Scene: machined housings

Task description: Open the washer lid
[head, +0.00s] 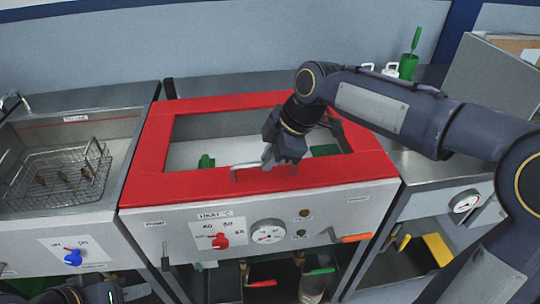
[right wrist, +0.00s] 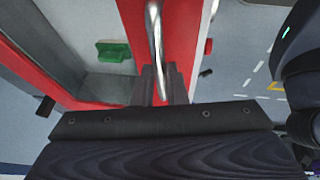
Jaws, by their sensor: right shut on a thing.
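The washer lid (head: 150,150) is a red frame around a clear window, lying flat and closed on the grey washer in the middle of the head view. Its silver bar handle (head: 245,168) is on the front edge. My right gripper (head: 268,163) is shut on the handle near its right end. In the right wrist view the handle (right wrist: 154,35) runs down between the fingers (right wrist: 162,88), with the red lid frame (right wrist: 130,18) beside it. My left gripper (head: 92,292) is partly in view at the bottom left of the head view, below the sink; its fingers are not clear.
A sink with a wire basket (head: 65,175) stands to the left. The washer's front has a red knob (head: 220,241), a gauge (head: 268,232) and an orange-handled lever (head: 355,238). A green cup (head: 408,66) with a brush stands at the back right. Green items show through the window.

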